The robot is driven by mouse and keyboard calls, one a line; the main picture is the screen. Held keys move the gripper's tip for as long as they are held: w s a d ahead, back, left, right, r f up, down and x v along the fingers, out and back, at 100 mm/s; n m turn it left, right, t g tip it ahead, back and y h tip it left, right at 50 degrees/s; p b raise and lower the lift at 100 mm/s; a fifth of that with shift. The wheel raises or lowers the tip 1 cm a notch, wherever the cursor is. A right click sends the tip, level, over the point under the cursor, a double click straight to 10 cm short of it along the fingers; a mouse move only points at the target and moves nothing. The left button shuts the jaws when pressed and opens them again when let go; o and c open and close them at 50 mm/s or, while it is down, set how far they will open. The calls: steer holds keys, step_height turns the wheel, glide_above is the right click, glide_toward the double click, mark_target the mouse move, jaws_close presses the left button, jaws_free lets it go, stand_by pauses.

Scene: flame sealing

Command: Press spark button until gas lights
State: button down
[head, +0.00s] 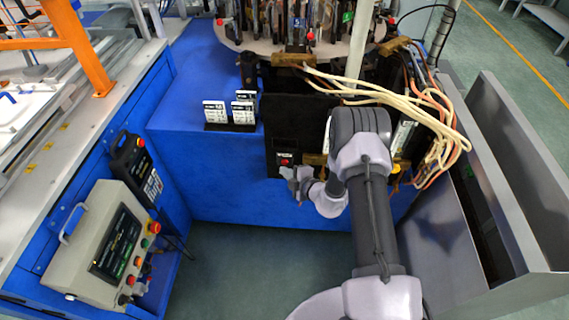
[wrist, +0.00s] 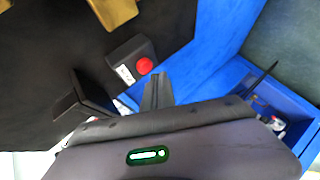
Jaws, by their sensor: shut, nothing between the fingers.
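The spark button (wrist: 144,66) is a red round button on a small black box with a white label in the wrist view. In the head view the red button (head: 285,161) sits low on the front of a black panel (head: 298,118). My gripper (wrist: 118,94) is shut and empty, its fingers just below the button box in the wrist view. In the head view my gripper (head: 292,178) is close in front of the panel, just below the button. I cannot tell whether it touches the button. No flame is visible in either view.
Pale hoses (head: 400,90) hang at the right of the panel, behind my arm. White cards (head: 215,112) stand on the blue cabinet (head: 190,100) to the left. A grey control box (head: 110,245) is at lower left. Grey metal bins (head: 490,190) stand at right.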

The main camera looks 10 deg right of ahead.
steer(key=shift+w, duration=0.15)
steer(key=shift+w+d, duration=0.15)
steer(key=shift+w, duration=0.1)
steer(key=shift+w+d+b, duration=0.15)
steer(key=shift+w+b, duration=0.2)
steer(key=shift+w, duration=0.15)
stand_by(1.0)
steer(key=shift+s+a+p, duration=0.3)
steer(key=shift+s+p, duration=0.05)
steer(key=shift+s, duration=0.55)
steer(key=shift+s+a+p, duration=0.25)
steer(key=shift+s, duration=0.55)
steer(key=shift+s+a+p, duration=0.25)
steer(key=shift+s, duration=0.55)
steer(key=shift+s+a+p, duration=0.25)
steer(key=shift+s, duration=0.55)
